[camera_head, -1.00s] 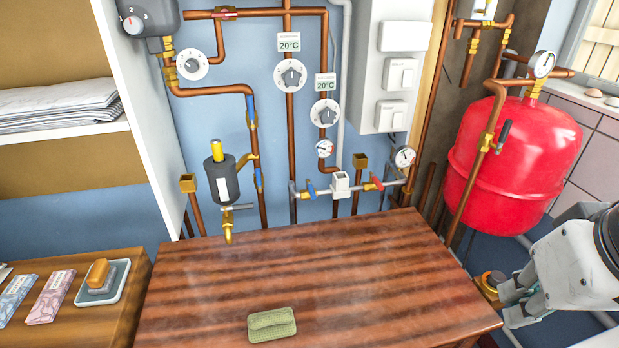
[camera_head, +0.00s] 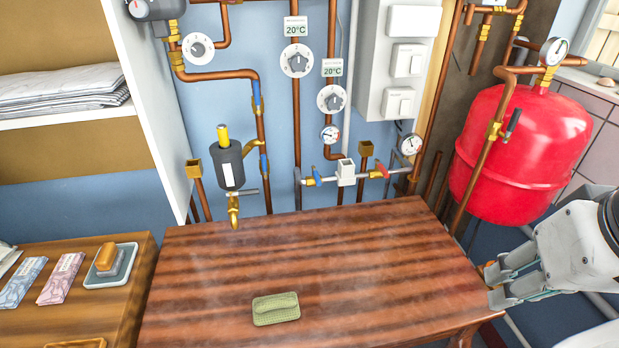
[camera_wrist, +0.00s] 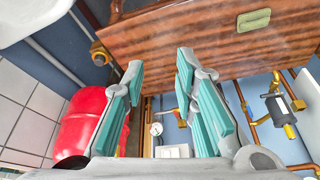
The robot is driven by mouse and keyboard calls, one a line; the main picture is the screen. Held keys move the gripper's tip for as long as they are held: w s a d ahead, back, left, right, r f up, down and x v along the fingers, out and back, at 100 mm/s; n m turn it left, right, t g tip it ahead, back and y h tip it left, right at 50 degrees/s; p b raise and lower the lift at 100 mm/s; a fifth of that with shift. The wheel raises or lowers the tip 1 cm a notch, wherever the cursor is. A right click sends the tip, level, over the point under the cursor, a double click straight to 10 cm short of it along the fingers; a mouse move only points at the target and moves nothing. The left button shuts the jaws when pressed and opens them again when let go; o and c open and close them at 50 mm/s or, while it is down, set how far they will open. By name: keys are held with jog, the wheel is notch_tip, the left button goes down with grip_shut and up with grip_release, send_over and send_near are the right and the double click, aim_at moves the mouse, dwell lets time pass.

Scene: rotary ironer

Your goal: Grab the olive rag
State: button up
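The olive rag (camera_head: 276,308) lies folded on the striped wooden table (camera_head: 330,250), near its front middle in the head view. It also shows in the wrist view (camera_wrist: 254,20), near the top right. My gripper (camera_head: 494,285) is at the table's right edge in the head view, well to the right of the rag and apart from it. In the wrist view my gripper (camera_wrist: 160,75) has its teal-padded fingers spread apart, with nothing between them.
A red tank (camera_head: 520,150) stands behind my gripper on the right. Copper pipes with valves (camera_head: 345,173) run along the wall behind the table. A lower wooden surface at left holds a soap dish (camera_head: 110,266) and packets (camera_head: 61,278). The tabletop around the rag is clear.

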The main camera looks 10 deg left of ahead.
jog(key=o, duration=0.9)
jog(key=w+a, duration=0.1)
jog(key=w+a+m+y, duration=0.1)
jog(key=w, duration=0.1)
jog(key=shift+a+g, duration=0.15)
jog(key=shift+g, duration=0.25)
jog(key=shift+c, duration=0.2)
jog(key=shift+o, duration=0.8)
jog(key=w+a, duration=0.1)
jog(key=w+a+m, duration=0.2)
jog(key=w, duration=0.1)
jog(key=shift+a+f+g+y+p, duration=0.3)
jog(key=shift+a+g+y, duration=0.1)
jog(key=m+g+h+p, duration=0.2)
jog(key=m+g, duration=0.1)
jog(key=m, duration=0.8)
send_over(275, 302)
notch_tip(275, 302, down, 23)
notch_tip(275, 302, down, 8)
jog(key=shift+s+a+b, duration=0.15)
jog(key=shift+b, duration=0.3)
jog(key=shift+f, duration=2.65)
